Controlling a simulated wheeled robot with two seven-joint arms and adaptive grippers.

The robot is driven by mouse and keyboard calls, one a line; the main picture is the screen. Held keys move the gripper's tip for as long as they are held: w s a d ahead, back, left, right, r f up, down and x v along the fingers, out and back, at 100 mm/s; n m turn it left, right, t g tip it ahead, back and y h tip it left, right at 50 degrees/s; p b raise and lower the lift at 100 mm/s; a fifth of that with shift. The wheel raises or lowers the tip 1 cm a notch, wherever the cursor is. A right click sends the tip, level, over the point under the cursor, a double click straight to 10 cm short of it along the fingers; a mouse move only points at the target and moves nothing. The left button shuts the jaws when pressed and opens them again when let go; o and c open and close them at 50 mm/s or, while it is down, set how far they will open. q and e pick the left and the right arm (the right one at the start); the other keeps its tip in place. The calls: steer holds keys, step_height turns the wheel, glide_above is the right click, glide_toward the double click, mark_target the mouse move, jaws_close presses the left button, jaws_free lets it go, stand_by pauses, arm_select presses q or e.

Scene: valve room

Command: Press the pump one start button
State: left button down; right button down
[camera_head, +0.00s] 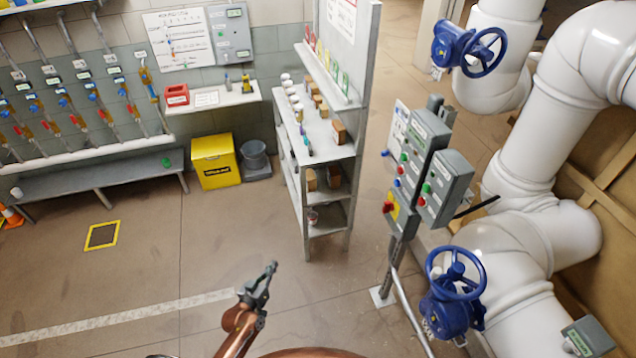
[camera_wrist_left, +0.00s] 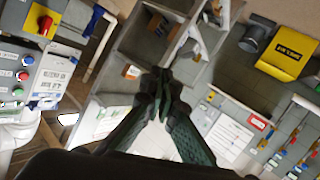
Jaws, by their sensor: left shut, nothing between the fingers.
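A post to the right of centre carries grey control boxes. The front box (camera_head: 446,188) has a green button (camera_head: 426,188) above a red button (camera_head: 421,201). The box behind it (camera_head: 423,140) has green, red and blue buttons, and a red switch on a yellow plate (camera_head: 392,206) sits below. The labels are too small to read, so I cannot tell which button is pump one start. My left gripper (camera_head: 269,272) is shut and empty, in open air left of the post. Its shut fingers (camera_wrist_left: 162,80) also show in the left wrist view, apart from the panel buttons (camera_wrist_left: 22,76) at left. My right gripper is not in view.
White pipes (camera_head: 520,245) with blue handwheels (camera_head: 455,275) stand right of the post. A grey shelf unit (camera_head: 325,135) stands behind my gripper, and a yellow bin (camera_head: 215,162) is farther left. The floor around my left gripper is clear.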

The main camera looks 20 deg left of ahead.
arm_select(q)
steer(key=w+r+n+t+p, duration=0.1)
steer(key=w+r+t+p, duration=0.1)
steer(key=r, duration=1.5)
steer(key=w+r+n+t+p, duration=0.1)
steer(key=w+r+t+p, duration=0.1)
steer(key=r, duration=1.5)
steer(key=shift+w+r+t+y, duration=0.15)
steer(key=shift+w+t+y, duration=0.25)
steer(key=shift+t, duration=0.7)
steer(key=shift+w+d, duration=0.1)
steer(key=shift+w, duration=0.05)
